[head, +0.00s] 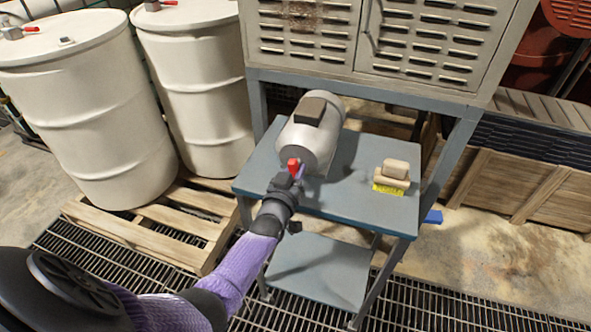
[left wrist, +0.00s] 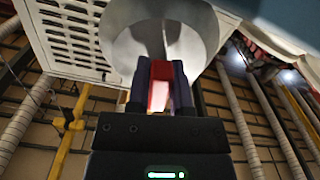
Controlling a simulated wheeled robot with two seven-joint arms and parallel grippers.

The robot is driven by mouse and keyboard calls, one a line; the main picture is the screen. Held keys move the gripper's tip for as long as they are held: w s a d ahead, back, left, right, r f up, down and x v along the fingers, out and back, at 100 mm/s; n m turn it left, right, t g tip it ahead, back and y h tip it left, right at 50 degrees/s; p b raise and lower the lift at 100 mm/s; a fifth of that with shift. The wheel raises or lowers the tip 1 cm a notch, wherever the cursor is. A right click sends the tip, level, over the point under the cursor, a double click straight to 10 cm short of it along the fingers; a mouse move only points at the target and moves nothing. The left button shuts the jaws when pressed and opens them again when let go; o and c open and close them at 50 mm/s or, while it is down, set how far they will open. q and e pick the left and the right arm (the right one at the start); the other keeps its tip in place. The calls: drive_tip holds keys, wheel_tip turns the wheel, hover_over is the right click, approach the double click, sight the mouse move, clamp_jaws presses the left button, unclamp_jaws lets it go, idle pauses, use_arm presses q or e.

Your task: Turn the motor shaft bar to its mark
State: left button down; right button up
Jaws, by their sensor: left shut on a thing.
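The motor (head: 315,125), a grey cylinder with a dark box on top, lies on the blue-grey table. A red shaft bar (head: 293,164) is at its near end face. My left gripper (head: 292,172) is at that end face, shut on the red bar. In the left wrist view the red bar (left wrist: 159,92) shows between the two dark fingers (left wrist: 159,84), with the motor's pale round face (left wrist: 190,30) behind it. I cannot make out the mark. My right gripper is not in view.
The table (head: 345,205) has a lower shelf and free room right of the motor. A tan block and a yellow item (head: 389,187) sit at its right. A louvred cabinet (head: 385,45) stands behind. White drums (head: 85,110) stand on a pallet at left.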

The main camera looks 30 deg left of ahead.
use_arm(q)
drive_tip(key=shift+f+m, duration=0.1)
drive_tip(key=shift+m, duration=1)
drive_tip(key=c, duration=0.5)
unclamp_jaws()
drive_tip(key=shift+a, duration=0.1)
drive_tip(key=shift+s, duration=0.3)
drive_tip(key=p+v, duration=0.3)
drive_tip(key=v, duration=0.6)
drive_tip(key=shift+s+p, duration=0.25)
drive_tip(key=shift+p, duration=0.1)
